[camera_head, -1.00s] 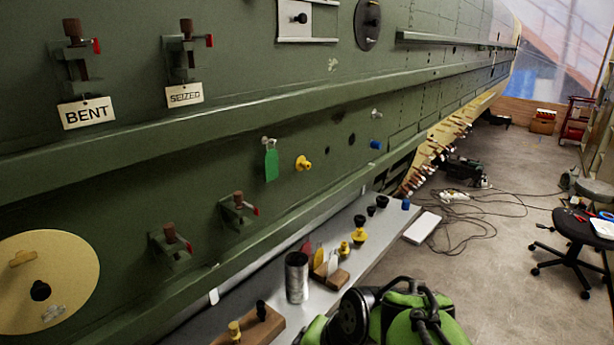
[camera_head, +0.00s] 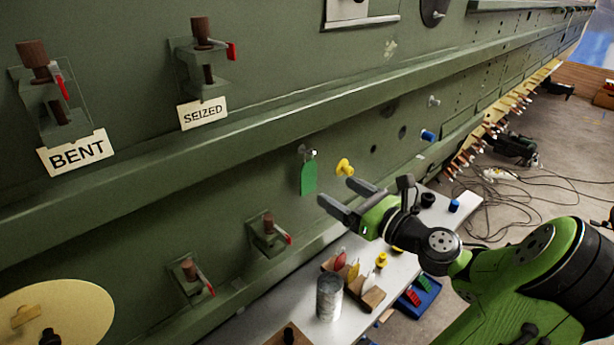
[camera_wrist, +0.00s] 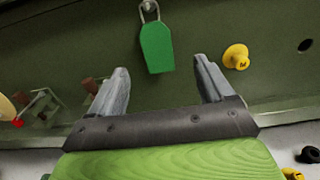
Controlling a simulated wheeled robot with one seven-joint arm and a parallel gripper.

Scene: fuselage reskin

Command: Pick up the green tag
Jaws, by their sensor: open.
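The green tag (camera_head: 308,178) hangs from a small metal fastener (camera_head: 309,153) on the green fuselage skin. In the wrist view the tag (camera_wrist: 157,47) hangs from a metal loop, beyond the fingertips and between their lines. My gripper (camera_head: 342,196) is open and empty, just right of the tag and slightly below it in the head view. In the wrist view both fingers of my gripper (camera_wrist: 163,78) show, spread apart, with a gap between them and the tag. Nothing hides the tag.
A yellow knob (camera_head: 345,167) sticks out of the skin right of the tag. Clamps (camera_head: 268,233) sit on the skin lower left. Below, a bench (camera_head: 405,262) holds a metal can (camera_head: 329,297) and a wooden block with coloured tags (camera_head: 372,299). A ridge runs above the tag.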

